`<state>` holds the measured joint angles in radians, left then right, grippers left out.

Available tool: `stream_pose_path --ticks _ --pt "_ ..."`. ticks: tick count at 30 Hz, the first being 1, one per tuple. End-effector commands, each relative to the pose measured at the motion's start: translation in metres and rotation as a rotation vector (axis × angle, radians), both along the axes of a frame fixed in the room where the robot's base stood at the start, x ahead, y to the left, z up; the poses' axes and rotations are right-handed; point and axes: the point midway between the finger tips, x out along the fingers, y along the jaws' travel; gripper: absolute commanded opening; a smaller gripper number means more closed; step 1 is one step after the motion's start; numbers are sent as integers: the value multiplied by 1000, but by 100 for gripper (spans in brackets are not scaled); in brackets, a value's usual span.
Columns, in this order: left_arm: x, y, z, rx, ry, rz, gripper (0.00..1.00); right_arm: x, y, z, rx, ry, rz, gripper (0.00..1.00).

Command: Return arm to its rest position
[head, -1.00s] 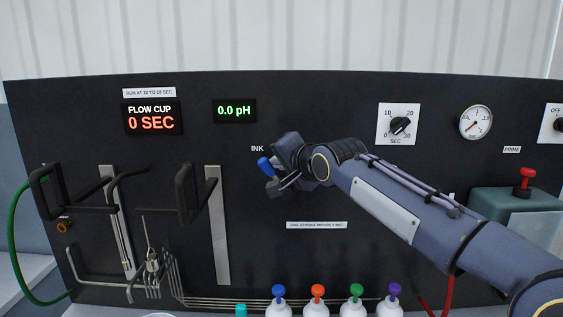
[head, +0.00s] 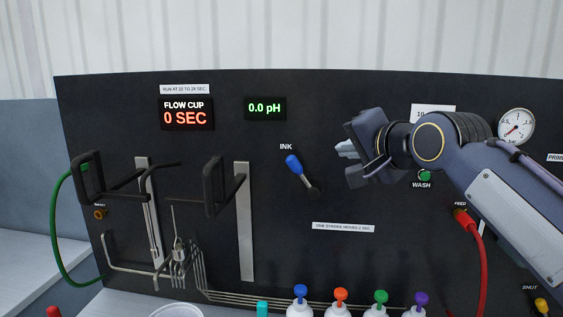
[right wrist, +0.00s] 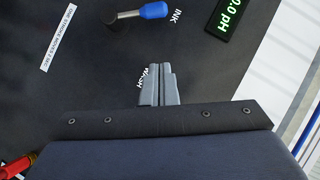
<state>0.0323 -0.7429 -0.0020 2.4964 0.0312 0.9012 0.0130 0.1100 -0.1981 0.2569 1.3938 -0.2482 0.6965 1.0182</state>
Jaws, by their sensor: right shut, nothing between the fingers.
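My right gripper (head: 347,150) is in front of the black panel (head: 200,145), to the right of the blue-tipped INK lever (head: 294,165). It is apart from the lever, and its fingers are shut with nothing between them. In the right wrist view the shut fingers (right wrist: 158,85) point toward the panel, and the INK lever (right wrist: 153,11) stands beyond them at the top. My right arm (head: 500,190) comes in from the right and hides part of the dial area. My left gripper is not in view.
Several bottles with coloured caps (head: 340,295) stand along the panel's foot. Black handles (head: 213,187) and thin metal pipes (head: 200,275) stick out at left. A green WASH button (head: 425,175) and a red FEED hose (head: 480,240) are close to my right arm.

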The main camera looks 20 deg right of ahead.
Motion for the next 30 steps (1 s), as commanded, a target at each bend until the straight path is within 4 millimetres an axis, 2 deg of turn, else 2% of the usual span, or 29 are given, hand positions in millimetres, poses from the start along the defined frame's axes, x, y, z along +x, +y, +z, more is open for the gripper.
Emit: stream_pose_path --ticks 2,5,8,11,15,18,21,25,27,30 --pt "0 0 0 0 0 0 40 -1 0 -1 -2 2 1 0" --pt "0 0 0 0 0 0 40 -8 3 -15 -35 31 16 0" --pt "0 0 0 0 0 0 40 -28 8 -55 -120 109 61 0" --pt "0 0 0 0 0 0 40 -61 17 -115 -232 221 145 0" --pt "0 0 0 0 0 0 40 -118 32 -206 -363 372 302 0" --pt "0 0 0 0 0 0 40 -160 45 -264 -426 452 428 0" --pt "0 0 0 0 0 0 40 -196 60 -310 -464 506 544 0" --pt "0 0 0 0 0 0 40 -228 75 -348 -489 541 653 0" --pt "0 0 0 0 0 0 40 -238 80 -359 -495 549 688 0" --pt "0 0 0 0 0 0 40 -242 83 -364 -501 551 706 0"
